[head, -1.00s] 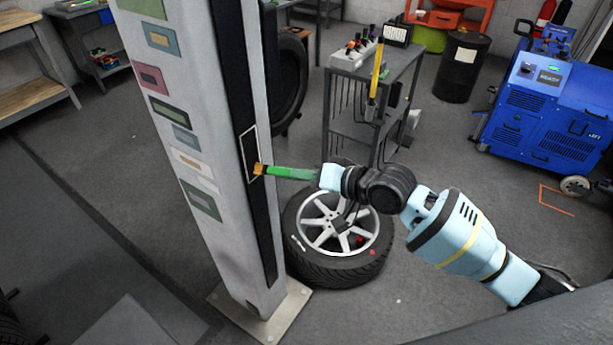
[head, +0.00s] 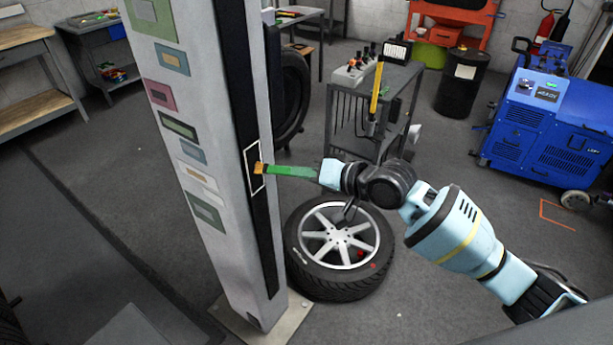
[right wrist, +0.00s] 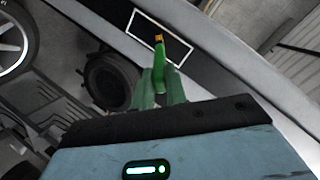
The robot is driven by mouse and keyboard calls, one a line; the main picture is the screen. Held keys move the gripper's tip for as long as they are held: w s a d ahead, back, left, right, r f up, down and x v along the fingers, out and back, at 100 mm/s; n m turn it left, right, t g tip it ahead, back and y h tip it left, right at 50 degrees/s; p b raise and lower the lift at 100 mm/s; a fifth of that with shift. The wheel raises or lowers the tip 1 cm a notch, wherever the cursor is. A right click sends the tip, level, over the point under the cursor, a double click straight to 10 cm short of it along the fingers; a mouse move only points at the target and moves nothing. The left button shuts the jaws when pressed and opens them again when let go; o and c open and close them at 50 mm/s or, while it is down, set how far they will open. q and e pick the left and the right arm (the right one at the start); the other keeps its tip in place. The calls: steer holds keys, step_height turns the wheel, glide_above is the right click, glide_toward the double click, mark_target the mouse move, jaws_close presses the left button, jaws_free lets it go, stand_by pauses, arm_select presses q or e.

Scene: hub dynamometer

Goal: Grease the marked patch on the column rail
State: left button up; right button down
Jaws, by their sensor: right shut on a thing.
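The marked patch (head: 251,152) is a white-outlined rectangle on the black rail (head: 237,85) that runs up the pale column (head: 205,120). My right gripper (head: 300,172) is shut on a green-handled brush with a short orange-brown tip (head: 260,168). The tip overlaps the right part of the outline at about mid-height; I cannot tell if it touches the rail. In the right wrist view, the brush (right wrist: 160,62) sticks out between my green fingers (right wrist: 160,90), its tip inside the white outline (right wrist: 184,52). My left gripper is not in view.
A tyre on a silver wheel (head: 338,250) lies on the floor beside the column base, below my right arm. A grey tool cart (head: 395,85) stands behind. A blue machine (head: 555,120) stands at the right. Colored labels cover the column's left face.

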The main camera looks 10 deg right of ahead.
steer(key=shift+r, duration=3.25)
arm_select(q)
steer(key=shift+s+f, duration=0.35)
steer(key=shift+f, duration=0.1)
arm_select(e)
steer(key=shift+f, duration=1.95)
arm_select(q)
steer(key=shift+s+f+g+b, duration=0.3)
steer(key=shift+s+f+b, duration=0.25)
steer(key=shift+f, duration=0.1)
arm_select(e)
steer(key=shift+f, duration=1.7)
